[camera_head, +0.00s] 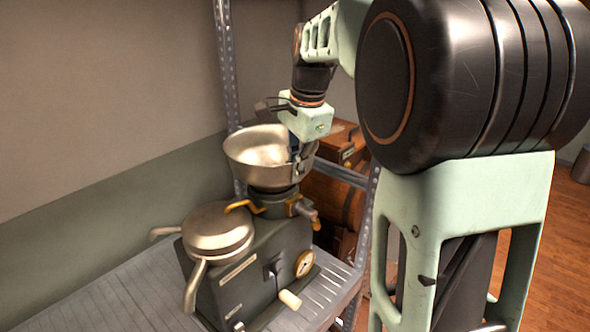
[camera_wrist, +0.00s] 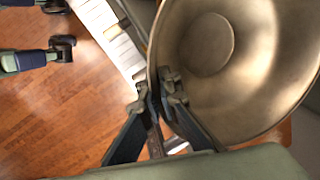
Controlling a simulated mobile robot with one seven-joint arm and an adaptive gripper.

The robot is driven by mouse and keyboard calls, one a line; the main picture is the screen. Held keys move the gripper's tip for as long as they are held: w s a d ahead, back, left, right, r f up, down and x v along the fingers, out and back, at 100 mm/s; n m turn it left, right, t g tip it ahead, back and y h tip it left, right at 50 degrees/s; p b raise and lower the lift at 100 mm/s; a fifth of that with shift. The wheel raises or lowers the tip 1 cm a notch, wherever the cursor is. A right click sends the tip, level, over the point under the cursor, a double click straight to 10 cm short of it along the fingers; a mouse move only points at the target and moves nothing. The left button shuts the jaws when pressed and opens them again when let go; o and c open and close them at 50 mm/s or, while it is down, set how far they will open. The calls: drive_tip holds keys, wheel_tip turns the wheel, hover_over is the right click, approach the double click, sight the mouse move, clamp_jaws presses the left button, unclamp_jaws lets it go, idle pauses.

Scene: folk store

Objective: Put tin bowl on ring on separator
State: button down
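The tin bowl (camera_head: 250,150) is wide, metallic and roughly upright above the separator (camera_head: 250,270), a dark grey-green machine on a metal shelf. The bowl hides most of the ring at the separator's top, so I cannot tell whether it rests there or hangs slightly above. My gripper (camera_head: 294,152) reaches down to the right side of the bowl's rim. In the wrist view, the fingers of my gripper (camera_wrist: 162,88) close on either side of the rim of the bowl (camera_wrist: 250,70), whose hollow inside faces the camera.
A round metal lidded part with spouts (camera_head: 218,230) sits at the separator's left. A crank handle (camera_head: 290,299) sticks out in front. A perforated shelf post (camera_head: 228,70) stands behind, and brown cases (camera_head: 340,195) lie beyond. Bare shelf (camera_head: 120,295) extends left.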

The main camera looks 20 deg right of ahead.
drive_tip(key=shift+f+b, duration=0.35)
drive_tip(key=shift+f, duration=0.2)
idle(0.4)
drive_tip(key=c, duration=2.1)
unclamp_jaws()
